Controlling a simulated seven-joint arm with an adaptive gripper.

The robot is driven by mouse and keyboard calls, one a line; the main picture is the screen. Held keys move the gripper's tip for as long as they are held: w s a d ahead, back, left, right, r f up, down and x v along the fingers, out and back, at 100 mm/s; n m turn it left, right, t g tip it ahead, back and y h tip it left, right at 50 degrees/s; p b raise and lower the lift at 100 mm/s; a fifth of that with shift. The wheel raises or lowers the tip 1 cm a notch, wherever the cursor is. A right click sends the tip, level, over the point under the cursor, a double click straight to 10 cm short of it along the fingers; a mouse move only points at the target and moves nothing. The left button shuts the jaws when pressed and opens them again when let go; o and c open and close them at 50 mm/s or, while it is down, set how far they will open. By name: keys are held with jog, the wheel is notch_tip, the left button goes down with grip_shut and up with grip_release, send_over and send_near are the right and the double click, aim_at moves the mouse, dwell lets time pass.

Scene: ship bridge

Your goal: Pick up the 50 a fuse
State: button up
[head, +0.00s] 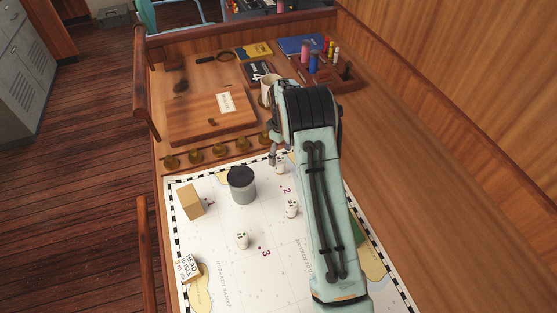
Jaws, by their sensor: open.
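Three small white fuse-like pieces stand on the chart (215,222): one near the number 2 (281,169), one to the right of the middle (292,209) and one near the number 3 (241,240). Their markings are too small to read, so I cannot tell which is the 50 A fuse. My gripper (274,156) is open, low over the chart's far edge, beside and just above the far white piece. My arm hides part of the gripper and the chart's right side. I cannot see anything between the fingers.
A grey jar with a black lid (241,187), a wooden block (190,202) and a lettered card (188,268) stand on the chart. Several brass pieces (219,150) line its far edge. Behind are a wooden box (203,120), a mug (268,89) and a tray (344,76).

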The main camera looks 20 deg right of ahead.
aim_at(280, 159)
notch_tip(280, 159, down, 5)
jog(key=shift+f, duration=0.2)
jog(key=shift+c, duration=0.3)
grip_shut()
